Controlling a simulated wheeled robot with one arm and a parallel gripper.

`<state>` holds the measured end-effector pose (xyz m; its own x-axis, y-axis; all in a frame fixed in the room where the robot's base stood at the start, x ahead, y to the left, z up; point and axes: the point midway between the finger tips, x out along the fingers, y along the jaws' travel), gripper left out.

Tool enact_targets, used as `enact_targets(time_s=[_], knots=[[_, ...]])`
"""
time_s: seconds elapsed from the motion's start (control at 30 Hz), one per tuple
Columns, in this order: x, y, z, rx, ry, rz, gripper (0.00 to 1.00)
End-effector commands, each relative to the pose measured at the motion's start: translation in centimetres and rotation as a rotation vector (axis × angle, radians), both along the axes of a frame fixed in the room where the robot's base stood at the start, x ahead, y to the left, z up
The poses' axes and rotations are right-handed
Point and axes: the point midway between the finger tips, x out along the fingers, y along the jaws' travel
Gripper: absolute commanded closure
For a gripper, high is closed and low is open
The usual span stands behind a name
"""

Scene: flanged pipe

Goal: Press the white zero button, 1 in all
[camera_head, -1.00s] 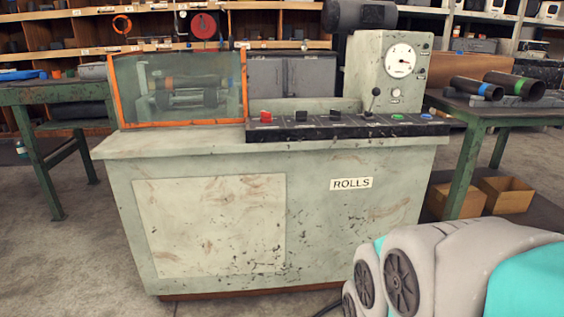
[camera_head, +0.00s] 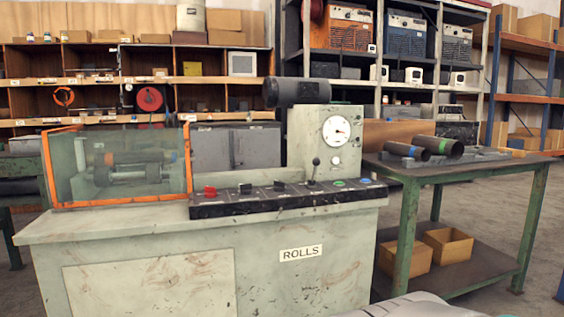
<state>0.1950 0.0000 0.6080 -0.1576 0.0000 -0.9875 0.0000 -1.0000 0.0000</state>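A small pale round button or knob (camera_head: 336,160) sits below the dial gauge (camera_head: 336,130) on the front of the grey-green gauge housing (camera_head: 310,150). It is too small here to read any marking on it. The housing stands at the right end of the bench machine labelled ROLLS (camera_head: 200,265). My gripper is not in view. A grey part of my own arm shows at the bottom right edge, in front of the machine and well below the housing.
The black control strip (camera_head: 290,198) carries a red switch (camera_head: 209,191), black switches, a lever (camera_head: 313,172), a green button (camera_head: 339,183) and a blue button (camera_head: 365,181). An orange-framed guard (camera_head: 120,165) stands left. A green table (camera_head: 408,230) with pipes (camera_head: 437,145) stands right.

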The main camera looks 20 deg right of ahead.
Motion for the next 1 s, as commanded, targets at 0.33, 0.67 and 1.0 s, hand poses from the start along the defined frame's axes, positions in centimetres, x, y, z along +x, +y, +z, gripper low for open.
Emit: enact_targets(time_s=[0.33, 0.67, 1.0], knots=[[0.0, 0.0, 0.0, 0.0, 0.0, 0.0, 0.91], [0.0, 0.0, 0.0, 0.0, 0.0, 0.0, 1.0], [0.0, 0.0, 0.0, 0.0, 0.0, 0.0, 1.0]])
